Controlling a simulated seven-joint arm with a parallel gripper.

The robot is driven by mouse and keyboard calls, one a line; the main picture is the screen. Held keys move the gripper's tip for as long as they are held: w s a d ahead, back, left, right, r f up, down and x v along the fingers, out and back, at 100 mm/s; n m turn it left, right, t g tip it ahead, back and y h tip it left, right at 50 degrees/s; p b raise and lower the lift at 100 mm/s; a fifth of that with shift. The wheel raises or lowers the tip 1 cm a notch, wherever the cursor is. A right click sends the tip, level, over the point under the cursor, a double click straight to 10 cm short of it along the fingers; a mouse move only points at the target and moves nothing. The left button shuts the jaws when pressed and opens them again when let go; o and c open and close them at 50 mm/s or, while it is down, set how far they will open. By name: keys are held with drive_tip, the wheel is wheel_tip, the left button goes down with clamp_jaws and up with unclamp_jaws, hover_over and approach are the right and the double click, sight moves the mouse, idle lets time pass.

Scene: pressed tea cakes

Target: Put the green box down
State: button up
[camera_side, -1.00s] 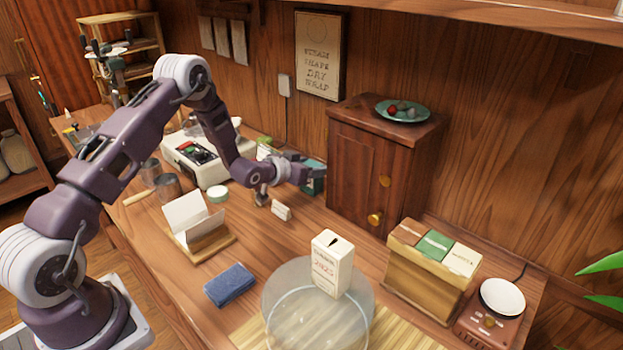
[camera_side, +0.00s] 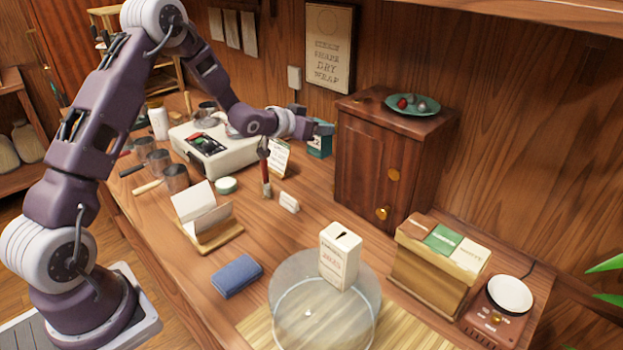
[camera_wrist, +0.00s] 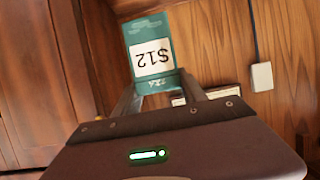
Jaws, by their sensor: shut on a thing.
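The green box (camera_side: 319,145) is teal with a white label. It hangs just left of the dark wooden cabinet, above the back of the counter. The gap between the box and the counter is hard to judge.
The wooden cabinet (camera_side: 376,170) with a teal plate (camera_side: 412,105) stands close right of the box. A white machine (camera_side: 215,158), a card (camera_side: 279,158) and a red-handled brush (camera_side: 265,172) are left and in front. Bare counter (camera_side: 325,208) lies before the cabinet.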

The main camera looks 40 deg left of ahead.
drive_tip(key=s+d+m+g+h, duration=0.4)
drive_tip(key=s+d+m+h, duration=0.25)
drive_tip(key=s, duration=0.25)
drive_tip(key=s+d+m+g+h, duration=0.45)
drive_tip(key=s+m+h, duration=0.2)
drive_tip(key=s, duration=0.25)
drive_tip(key=shift+m, duration=0.5)
drive_tip(key=f, duration=0.3)
drive_tip(key=s+f, duration=0.1)
drive_tip(key=f, duration=0.6)
drive_tip(key=shift+s+d+f, duration=0.15)
drive_tip(key=shift+s+d, duration=0.05)
drive_tip(key=shift+d, duration=0.2)
drive_tip(key=shift+f, duration=0.15)
drive_tip(key=o, duration=1.4)
